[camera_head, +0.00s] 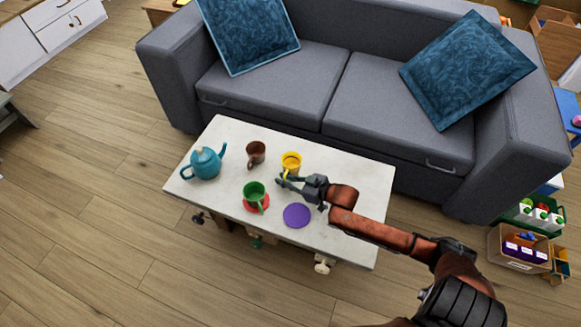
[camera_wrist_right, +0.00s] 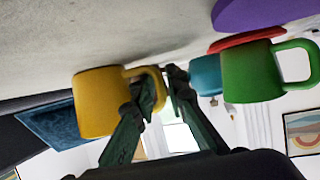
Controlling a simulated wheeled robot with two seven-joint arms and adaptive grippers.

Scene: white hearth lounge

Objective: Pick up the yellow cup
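The yellow cup (camera_head: 291,161) is upright at the far middle of the white table (camera_head: 345,180). In the right wrist view, which is upside down, the yellow cup (camera_wrist_right: 100,103) shows with its handle towards my right gripper (camera_wrist_right: 162,88). The gripper's fingers are close together, one on each side of the handle bar, and look shut on it. In the head view my right gripper (camera_head: 282,180) is just in front of the cup. I cannot tell whether the cup touches the table. My left gripper is out of view.
A brown cup (camera_head: 256,152) stands left of the yellow cup. A green cup (camera_head: 254,192) stands on a red saucer (camera_head: 248,206) nearer the front. A purple saucer (camera_head: 297,215) lies under my forearm's left side. A teal teapot (camera_head: 205,163) is at left. A grey sofa (camera_head: 270,95) stands behind.

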